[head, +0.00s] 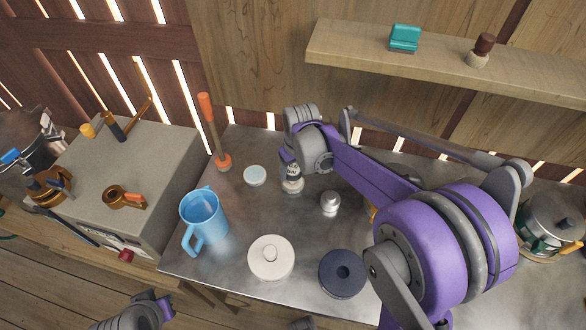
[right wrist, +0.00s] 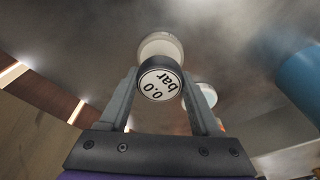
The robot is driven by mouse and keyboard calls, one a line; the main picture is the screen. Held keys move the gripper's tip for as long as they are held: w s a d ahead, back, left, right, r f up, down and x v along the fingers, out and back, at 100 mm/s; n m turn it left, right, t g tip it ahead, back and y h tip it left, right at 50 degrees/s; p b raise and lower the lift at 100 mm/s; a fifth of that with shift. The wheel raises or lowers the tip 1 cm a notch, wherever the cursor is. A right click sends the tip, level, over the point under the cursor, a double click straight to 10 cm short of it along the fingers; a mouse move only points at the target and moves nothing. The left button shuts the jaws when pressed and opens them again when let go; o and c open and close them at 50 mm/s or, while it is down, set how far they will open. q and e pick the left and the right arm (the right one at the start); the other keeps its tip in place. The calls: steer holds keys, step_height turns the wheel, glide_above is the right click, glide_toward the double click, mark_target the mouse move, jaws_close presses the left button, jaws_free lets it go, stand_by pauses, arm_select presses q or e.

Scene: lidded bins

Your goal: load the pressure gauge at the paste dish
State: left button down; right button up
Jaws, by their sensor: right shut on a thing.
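The pressure gauge (head: 291,183) is a small dark and white upright piece over the metal table. My right gripper (right wrist: 161,100) is shut on the gauge, one finger on each side. I cannot tell if the gauge's base touches the table. A small pale round dish (head: 254,176), which looks like the paste dish, lies just left of the gauge. It also shows beside a finger in the right wrist view (right wrist: 207,94). Only a part of my left arm shows at the bottom left.
A blue jug (head: 204,220) stands left of the dish. A plunger (head: 213,135) stands behind it. A small silver weight (head: 330,203), a white lidded bin (head: 271,258) and a dark round lid (head: 342,272) are nearer. A grey box (head: 128,180) is left; a shelf (head: 440,62) runs behind.

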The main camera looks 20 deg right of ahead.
mark_target(293, 169)
stand_by(0.5)
steer(key=shift+r+p, duration=2.15)
steer(key=shift+r, duration=1.35)
steer(key=shift+f, duration=0.1)
